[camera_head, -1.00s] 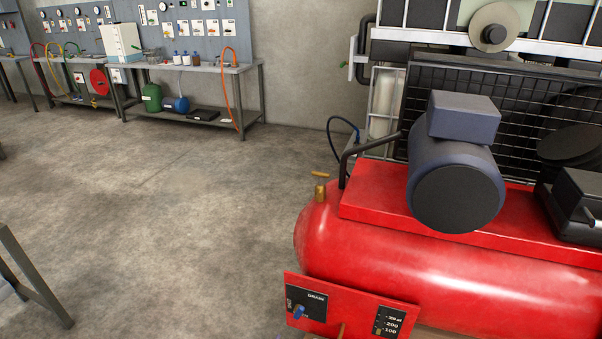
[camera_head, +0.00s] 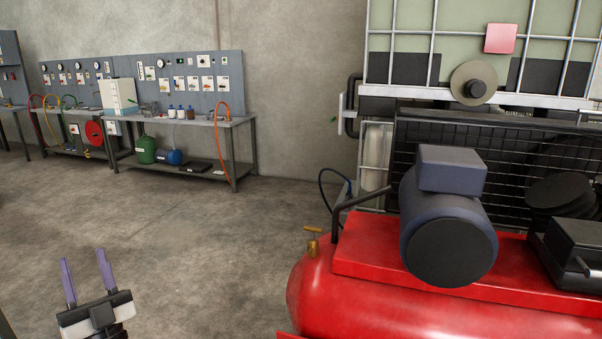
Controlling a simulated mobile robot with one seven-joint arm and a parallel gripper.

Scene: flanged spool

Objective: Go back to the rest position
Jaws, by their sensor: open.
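My gripper (camera_head: 86,260) shows at the lower left of the head view, with two purple fingers pointing up and spread apart. It is open, with nothing between the fingers, and bare concrete floor shows behind it. A round grey-beige flanged disc with a dark hub, which looks like the spool (camera_head: 474,83), is at the upper right in front of a white rail. My gripper is far from it. The rest of my arm is mostly out of view.
A red compressor (camera_head: 400,302) with a dark motor (camera_head: 447,225) fills the lower right. A caged tank (camera_head: 440,45) stands behind it. Workbenches (camera_head: 210,122) with gauge panels line the back wall. The concrete floor (camera_head: 190,235) between is clear.

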